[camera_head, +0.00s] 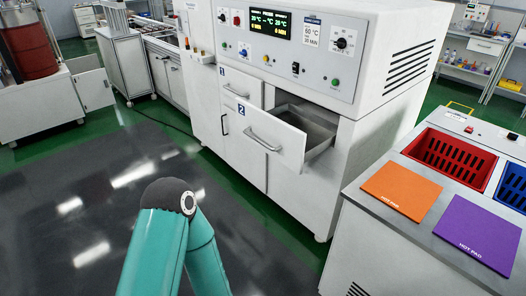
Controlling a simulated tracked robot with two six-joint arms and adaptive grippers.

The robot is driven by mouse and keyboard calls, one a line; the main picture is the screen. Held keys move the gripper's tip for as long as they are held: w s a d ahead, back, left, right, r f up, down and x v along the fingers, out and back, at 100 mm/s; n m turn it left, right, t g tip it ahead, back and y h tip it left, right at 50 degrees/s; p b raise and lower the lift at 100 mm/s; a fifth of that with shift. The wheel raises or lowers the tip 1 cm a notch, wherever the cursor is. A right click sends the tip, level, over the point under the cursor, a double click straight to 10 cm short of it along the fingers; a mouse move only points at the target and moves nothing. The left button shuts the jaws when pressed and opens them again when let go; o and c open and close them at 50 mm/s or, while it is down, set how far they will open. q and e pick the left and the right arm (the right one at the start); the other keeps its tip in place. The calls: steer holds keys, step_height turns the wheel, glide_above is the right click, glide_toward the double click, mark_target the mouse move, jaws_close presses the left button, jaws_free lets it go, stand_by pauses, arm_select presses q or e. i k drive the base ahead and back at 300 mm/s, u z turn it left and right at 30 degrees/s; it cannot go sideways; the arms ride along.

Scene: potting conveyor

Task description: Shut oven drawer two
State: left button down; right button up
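The white oven cabinet (345,109) stands in the middle of the head view, with a control panel on top. Drawer two (285,146), marked with a blue "2" label, is pulled out. Its grey inside shows behind the front panel and looks empty where visible. Its bar handle (262,138) faces the open floor. Drawer one (246,90), marked "1", sits to its left and looks shut. A teal arm link of mine rises at the bottom centre, apart from the drawer in the picture. Neither gripper shows.
A worktop at right holds an orange pad (402,190), a purple hot pad (476,233), a red bin (452,157) and a blue bin (514,186). Its left edge stands near the oven's right side. Dark floor (80,220) in front of the oven is clear. A conveyor runs behind left.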

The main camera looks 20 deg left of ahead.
mark_target(294, 136)
steer(key=z, duration=0.15)
steer(key=i, duration=0.9)
steer(key=u, duration=0.05)
